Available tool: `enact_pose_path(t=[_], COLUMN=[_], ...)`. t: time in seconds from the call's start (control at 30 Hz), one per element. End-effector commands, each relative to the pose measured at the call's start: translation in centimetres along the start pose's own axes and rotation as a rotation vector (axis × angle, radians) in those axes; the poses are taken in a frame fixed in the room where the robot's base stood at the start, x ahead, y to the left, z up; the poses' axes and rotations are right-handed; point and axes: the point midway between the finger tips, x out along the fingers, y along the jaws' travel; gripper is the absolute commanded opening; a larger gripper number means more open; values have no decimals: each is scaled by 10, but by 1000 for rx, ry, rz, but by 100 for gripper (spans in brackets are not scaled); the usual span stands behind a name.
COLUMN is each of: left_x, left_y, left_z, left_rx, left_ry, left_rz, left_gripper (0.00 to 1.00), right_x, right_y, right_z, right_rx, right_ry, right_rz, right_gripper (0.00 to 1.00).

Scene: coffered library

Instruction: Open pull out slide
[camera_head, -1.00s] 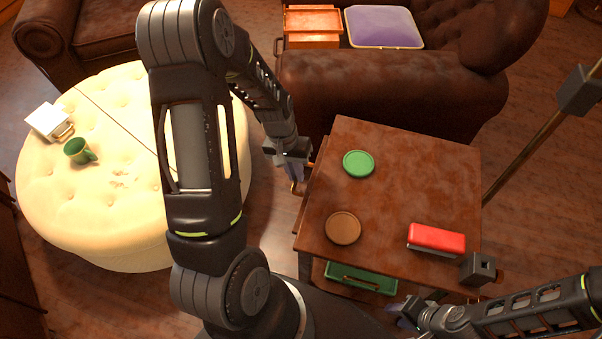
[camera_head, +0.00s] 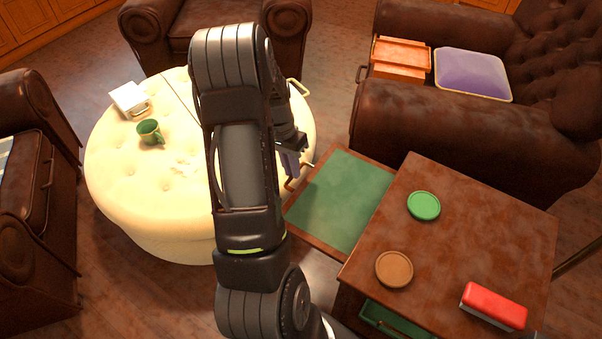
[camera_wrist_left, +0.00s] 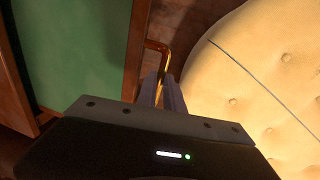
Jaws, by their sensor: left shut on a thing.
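The pull-out slide (camera_head: 341,200) is a wooden board with a green surface, extended from the left side of the brown wooden side table (camera_head: 474,225). It also shows in the left wrist view (camera_wrist_left: 82,50). A brass handle (camera_wrist_left: 157,46) sits at its outer edge. My left gripper (camera_head: 291,165) is at that handle, and in the left wrist view its fingers (camera_wrist_left: 161,92) are shut on the handle. In the head view the arm hides part of the ottoman but not the slide. My right gripper is not in view.
A green coaster (camera_head: 424,206), a brown coaster (camera_head: 394,269) and a red-topped box (camera_head: 494,306) are on the table. The cream ottoman (camera_head: 150,206) with a green mug (camera_head: 149,132) is close left of the slide. A leather armchair (camera_head: 450,130) stands behind.

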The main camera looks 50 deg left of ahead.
Motion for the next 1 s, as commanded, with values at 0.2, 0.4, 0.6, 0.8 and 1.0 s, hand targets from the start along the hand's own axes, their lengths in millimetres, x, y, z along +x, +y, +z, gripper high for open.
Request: enact_pose_path(t=[0.2, 0.4, 0.6, 0.8, 1.0], left_x=[0, 0, 0, -2, -20], left_y=[0, 0, 0, 0, 0], left_z=[0, 0, 0, 0, -1], left_rx=[0, 1, 0, 0, 1], left_ry=[0, 0, 0, 0, 3], left_rz=[0, 0, 0, 0, -2], left_gripper=[0, 24, 33, 33, 33], right_x=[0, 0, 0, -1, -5], right_y=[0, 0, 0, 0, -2], right_z=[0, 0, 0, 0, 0], right_rx=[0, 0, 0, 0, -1], right_ry=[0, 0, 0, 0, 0], right_rz=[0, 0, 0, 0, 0], right_gripper=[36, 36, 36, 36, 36])
